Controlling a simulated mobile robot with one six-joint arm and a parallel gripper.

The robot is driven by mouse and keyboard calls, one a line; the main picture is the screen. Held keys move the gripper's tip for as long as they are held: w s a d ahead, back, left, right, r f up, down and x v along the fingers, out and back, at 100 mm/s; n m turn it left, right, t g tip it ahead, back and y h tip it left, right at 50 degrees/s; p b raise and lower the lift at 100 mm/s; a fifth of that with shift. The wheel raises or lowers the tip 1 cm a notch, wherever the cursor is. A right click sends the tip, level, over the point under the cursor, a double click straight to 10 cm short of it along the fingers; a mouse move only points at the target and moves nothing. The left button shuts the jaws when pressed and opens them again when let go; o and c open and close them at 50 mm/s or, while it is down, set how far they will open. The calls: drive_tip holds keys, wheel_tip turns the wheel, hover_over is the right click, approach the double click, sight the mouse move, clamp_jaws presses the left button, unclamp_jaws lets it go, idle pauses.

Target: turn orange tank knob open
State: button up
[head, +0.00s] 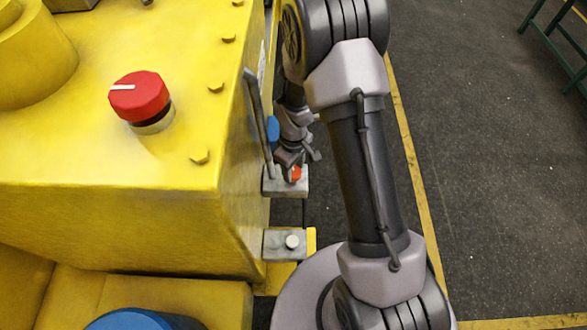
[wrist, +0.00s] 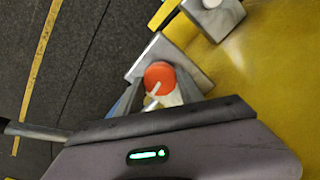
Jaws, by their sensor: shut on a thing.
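The orange tank knob (head: 296,174) sits on a grey metal bracket (head: 294,188) beside the yellow machine. In the wrist view the round orange knob (wrist: 159,74) shows a white pointer mark slanting toward the lower left. My gripper (head: 292,160) reaches down beside the machine at the knob. In the wrist view my gripper (wrist: 160,92) is shut on the knob, with a finger on either side. The dark palm edge hides the lower part of the fingers, and the arm's end partly covers the knob in the head view.
A larger red knob (head: 138,95) stands on top of the yellow machine (head: 110,210). A second bracket with a white round part (head: 292,242) lies nearer. A dark handrail (head: 258,115) runs along the machine's side, close to my arm. Open grey floor (head: 490,180) lies to the right.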

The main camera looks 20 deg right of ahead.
sight(293, 171)
drive_tip(key=n+b, duration=0.1)
drive_tip(key=n, duration=0.2)
drive_tip(key=shift+f+n, duration=0.1)
drive_tip(key=shift+n, duration=0.2)
drive_tip(key=n+b, duration=0.1)
drive_tip(key=n, duration=0.3)
drive_tip(key=shift+n+b, duration=0.3)
drive_tip(key=n, duration=0.4)
drive_tip(key=shift+n+b, duration=0.3)
drive_tip(key=shift+n, duration=1.6)
drive_tip(key=o, duration=1.4)
wheel_tip(293, 171, up, 18)
drive_tip(key=shift+f+p, duration=0.15)
drive_tip(key=shift+p, duration=0.35)
